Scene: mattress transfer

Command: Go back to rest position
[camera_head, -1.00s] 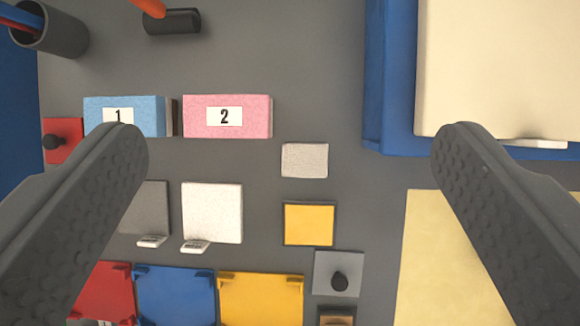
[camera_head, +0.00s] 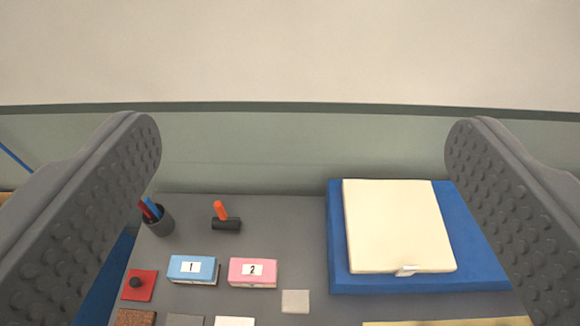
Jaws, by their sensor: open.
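My gripper (camera_head: 302,145) is open and empty, its two dark studded fingers wide apart at the left and right of the view. It is above and back from the grey table (camera_head: 290,215) and touches nothing. A cream mattress (camera_head: 395,225) with a small white tag lies on a blue base (camera_head: 480,265) at the right of the table.
A blue block marked 1 (camera_head: 192,269) and a pink block marked 2 (camera_head: 253,272) stand left of centre. Behind are a dark pen cup (camera_head: 159,222) and an orange-handled tool (camera_head: 222,212). A red knobbed plate (camera_head: 142,287) lies left. A wall (camera_head: 290,150) rises behind the table.

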